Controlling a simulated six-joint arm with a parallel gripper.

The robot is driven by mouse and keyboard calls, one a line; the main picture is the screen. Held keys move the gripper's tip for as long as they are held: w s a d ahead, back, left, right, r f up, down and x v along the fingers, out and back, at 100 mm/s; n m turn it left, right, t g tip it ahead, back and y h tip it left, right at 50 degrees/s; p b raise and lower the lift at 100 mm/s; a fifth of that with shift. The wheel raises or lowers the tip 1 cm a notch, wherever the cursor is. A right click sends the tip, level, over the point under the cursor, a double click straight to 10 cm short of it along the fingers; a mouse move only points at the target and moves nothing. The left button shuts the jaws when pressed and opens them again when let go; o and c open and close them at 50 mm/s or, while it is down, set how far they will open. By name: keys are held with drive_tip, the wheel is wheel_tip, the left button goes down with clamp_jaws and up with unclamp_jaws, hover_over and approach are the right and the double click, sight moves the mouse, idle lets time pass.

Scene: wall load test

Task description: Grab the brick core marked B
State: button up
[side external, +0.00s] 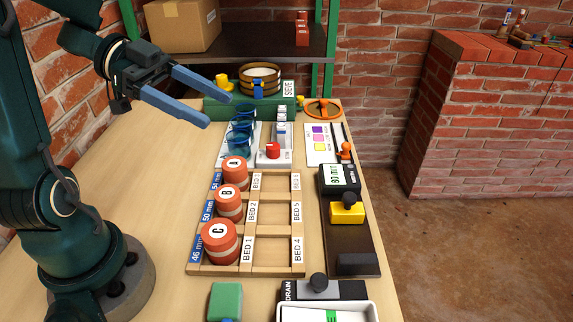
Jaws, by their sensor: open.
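The brick core marked B (229,207) is a reddish cylinder with a pale band and a white round label. It stands in the left column of a wooden rack (270,270), beside the "50 mm" label. Core A (235,169) stands behind it and core C (219,246) in front of it. My gripper (220,104) is open and empty, with two blue fingers. It is up and behind the cores, toward the upper left, apart from all of them.
Blue glass-like cups (241,140) and a device with a red knob (273,151) stand behind the rack. A gauge reading about 50 mm (339,178) is on the right. A green block (226,300) and a white tray (367,308) are in front.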

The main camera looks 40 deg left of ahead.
approach(240, 200)
drive_tip(key=x, duration=0.5)
drive_tip(key=shift+d, duration=0.25)
drive_tip(key=shift+w+d+f, duration=0.1)
drive_tip(key=shift+f, duration=0.05)
drive_tip(key=shift+x, duration=2.5)
clamp_jaws()
